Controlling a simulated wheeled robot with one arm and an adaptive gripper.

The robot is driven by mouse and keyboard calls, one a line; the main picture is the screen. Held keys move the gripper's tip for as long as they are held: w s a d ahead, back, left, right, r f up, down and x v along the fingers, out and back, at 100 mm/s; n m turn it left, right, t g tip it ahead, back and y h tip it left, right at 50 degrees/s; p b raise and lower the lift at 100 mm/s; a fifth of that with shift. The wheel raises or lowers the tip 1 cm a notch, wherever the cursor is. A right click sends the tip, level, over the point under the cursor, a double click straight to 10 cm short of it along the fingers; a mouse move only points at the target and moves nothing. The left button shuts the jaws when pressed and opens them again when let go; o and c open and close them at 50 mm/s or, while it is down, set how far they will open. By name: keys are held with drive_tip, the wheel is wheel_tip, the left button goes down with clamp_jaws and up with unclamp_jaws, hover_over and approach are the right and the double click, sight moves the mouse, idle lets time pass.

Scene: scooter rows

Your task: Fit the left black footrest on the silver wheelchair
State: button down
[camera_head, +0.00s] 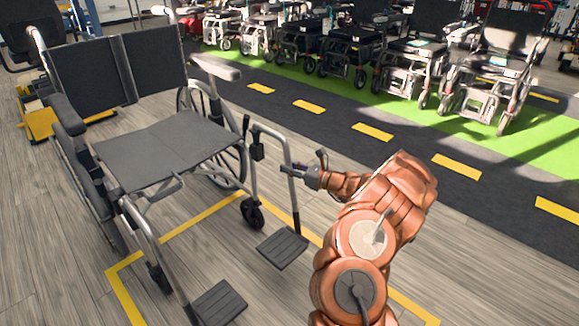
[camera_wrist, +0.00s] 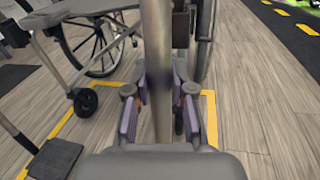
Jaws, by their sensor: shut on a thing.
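The silver wheelchair (camera_head: 165,145) stands with its black seat and backrest facing me. The left black footrest (camera_head: 283,247) hangs at the chair's front right in the head view, its plate low above the floor. Its silver tube (camera_head: 292,190) bends over at the top, close to the chair's front post (camera_head: 252,170). I cannot tell whether it is seated there. My gripper (camera_head: 305,173) is shut on this tube, which stands upright between the purple pads in the wrist view (camera_wrist: 160,115). The other footrest (camera_head: 218,303) is on the opposite side; its plate shows in the wrist view (camera_wrist: 55,158).
A yellow floor outline (camera_head: 200,226) surrounds the chair's front. A caster wheel (camera_head: 252,214) is close behind the held tube. Several wheelchairs (camera_head: 350,50) stand along a green strip at the back. The grey lane (camera_head: 330,105) between is clear.

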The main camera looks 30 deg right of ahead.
sight(290, 178)
drive_tip(key=shift+f+b, duration=0.55)
drive_tip(key=shift+f, duration=1.75)
drive_tip(key=c, duration=0.9)
unclamp_jaws()
drive_tip(key=shift+s, duration=0.1)
drive_tip(key=v, duration=1.2)
drive_tip(key=shift+a, duration=0.1)
